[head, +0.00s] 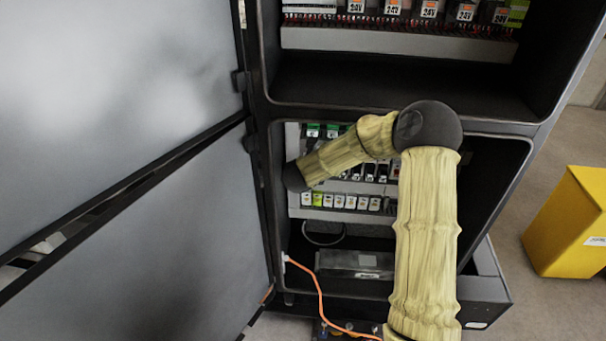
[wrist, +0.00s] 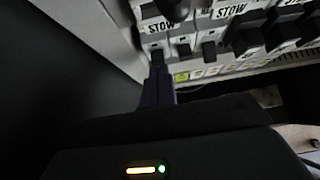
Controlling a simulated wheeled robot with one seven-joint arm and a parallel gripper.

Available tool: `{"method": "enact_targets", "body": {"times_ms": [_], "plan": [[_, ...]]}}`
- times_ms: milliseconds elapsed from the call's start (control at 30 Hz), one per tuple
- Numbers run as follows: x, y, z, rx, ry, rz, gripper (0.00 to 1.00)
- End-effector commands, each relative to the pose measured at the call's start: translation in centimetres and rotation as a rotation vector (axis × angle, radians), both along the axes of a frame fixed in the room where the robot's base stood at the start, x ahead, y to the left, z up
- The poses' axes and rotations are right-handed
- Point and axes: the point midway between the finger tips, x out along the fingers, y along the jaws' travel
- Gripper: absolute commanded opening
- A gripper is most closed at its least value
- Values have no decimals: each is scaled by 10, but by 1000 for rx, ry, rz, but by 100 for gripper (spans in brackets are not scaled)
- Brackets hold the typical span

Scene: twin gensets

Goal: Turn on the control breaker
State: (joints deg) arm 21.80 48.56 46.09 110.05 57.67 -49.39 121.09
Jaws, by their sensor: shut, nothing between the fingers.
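The lower cabinet bay holds rows of breakers (head: 345,201), partly hidden behind my arm in the head view. In the wrist view, white breakers with small dark toggles (wrist: 184,49) stand in a row, with STOW labels above some. My gripper (wrist: 158,76) is shut and empty, its tips at or very near the dark toggle (wrist: 157,58) of the leftmost breaker in view. I cannot tell whether they touch. Which one is the control breaker cannot be read. In the head view my gripper is hidden beyond the dark end of my arm.
Open grey doors (head: 190,235) stand at the left. The upper bay (head: 400,38) holds 24V modules. An orange cable (head: 318,297) runs out of the lower bay past a dark box (head: 352,264). A yellow box (head: 570,225) stands on the floor at right. The bay's side wall (wrist: 88,35) is close to my gripper.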

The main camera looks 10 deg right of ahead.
Motion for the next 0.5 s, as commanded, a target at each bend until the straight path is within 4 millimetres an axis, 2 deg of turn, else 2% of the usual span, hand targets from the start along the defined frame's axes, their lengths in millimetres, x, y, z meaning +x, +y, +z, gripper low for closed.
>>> {"method": "enact_targets", "body": {"times_ms": [33,167,500], "plan": [[4,2,16,-7,-31,2,0],[-8,5,25,-8,-31,2,0],[-50,14,51,-5,-16,2,0]]}}
